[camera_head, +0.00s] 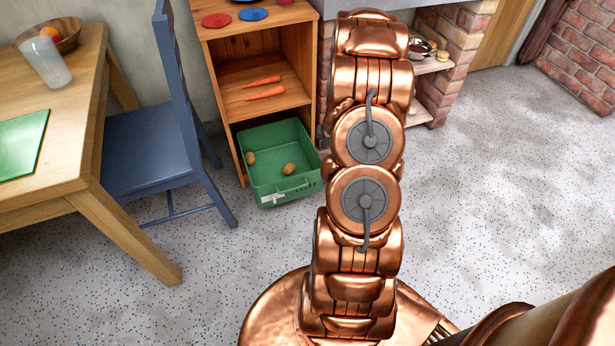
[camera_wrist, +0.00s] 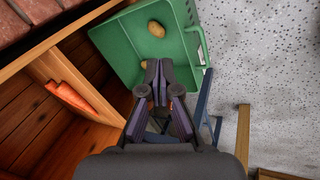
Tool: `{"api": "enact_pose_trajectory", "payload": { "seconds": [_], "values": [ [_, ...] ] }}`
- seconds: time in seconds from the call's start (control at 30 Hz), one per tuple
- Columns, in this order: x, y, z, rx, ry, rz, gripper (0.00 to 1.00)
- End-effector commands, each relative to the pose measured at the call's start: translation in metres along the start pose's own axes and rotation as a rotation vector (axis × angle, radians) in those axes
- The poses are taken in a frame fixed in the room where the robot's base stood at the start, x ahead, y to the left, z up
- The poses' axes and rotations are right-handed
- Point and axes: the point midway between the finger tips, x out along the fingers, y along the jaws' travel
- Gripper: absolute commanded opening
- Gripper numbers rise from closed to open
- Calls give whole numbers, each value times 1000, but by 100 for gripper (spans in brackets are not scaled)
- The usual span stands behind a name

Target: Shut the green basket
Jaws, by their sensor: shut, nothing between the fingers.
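The green basket (camera_head: 272,148) sits pulled out at the bottom of a wooden shelf unit (camera_head: 233,95), with its front over the floor. Two potatoes lie in it, one at the left (camera_head: 250,158) and one nearer the front (camera_head: 289,168). A pale tag (camera_head: 272,198) shows on its front. In the head view my arm hides the gripper.
Carrots (camera_head: 264,87) lie on the shelf above, also seen in the wrist view (camera_wrist: 70,98). A blue chair (camera_head: 150,150) and a wooden table (camera_head: 85,120) stand left of the basket. A brick plinth (camera_head: 455,65) is behind my arm. The speckled floor is clear at right.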

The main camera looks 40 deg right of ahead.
Motion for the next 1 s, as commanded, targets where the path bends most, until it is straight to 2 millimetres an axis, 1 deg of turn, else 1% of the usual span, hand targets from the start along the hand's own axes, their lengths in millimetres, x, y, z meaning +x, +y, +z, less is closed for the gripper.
{"api": "enact_pose_trajectory", "payload": {
  "seconds": [0.03,0.2,0.3,0.4,0.5,0.63,0.77,0.87,1.0],
  "values": [
    [17,-10,8,-15,35,-11,0],
    [55,-36,19,-81,169,-19,0],
    [73,-55,22,-110,248,-23,0],
    [84,-72,22,-131,318,-24,0],
    [91,-84,22,-143,370,-20,0],
    [95,-92,21,-153,405,-18,0],
    [101,-95,18,-157,415,-18,0],
    [110,-95,14,-157,415,-17,0],
    [128,-95,7,-157,414,-15,0]
  ]
}}
